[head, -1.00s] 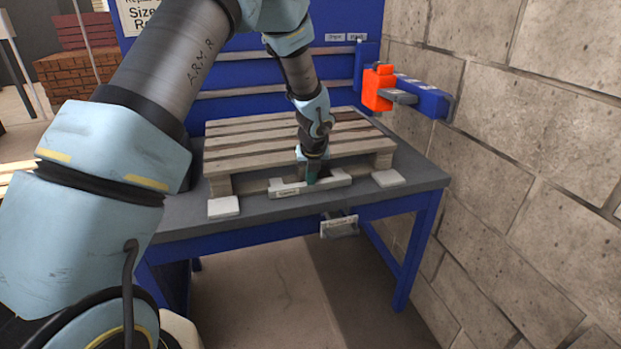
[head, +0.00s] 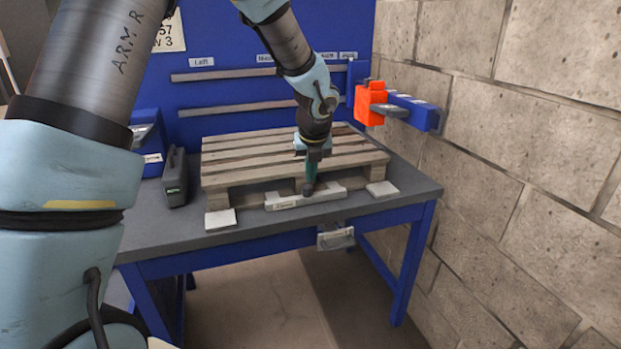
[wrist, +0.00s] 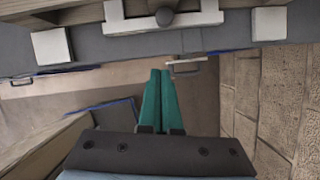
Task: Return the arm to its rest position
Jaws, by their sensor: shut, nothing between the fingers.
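My gripper (head: 310,180) hangs from my arm at the front edge of the pallet in the head view. Its green fingers are together and empty, pointing down near the white bracket. In the wrist view my gripper (wrist: 161,100) shows two green fingers side by side with nothing between them. My arm reaches from the left foreground over the workbench. The wooden pallet (head: 235,160) lies on the workbench (head: 270,232). The white bracket (head: 285,202) lies along the pallet's front, and it also shows at the top of the wrist view (wrist: 125,26), with a dark round knob (wrist: 165,17).
White pads (head: 220,219) and (head: 382,189) flank the bracket. A dark case (head: 175,178) stands left of the pallet. An orange block (head: 369,104) on a blue mount juts from the block wall (head: 500,130) at right. A labelled handle (head: 336,238) hangs at the bench front.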

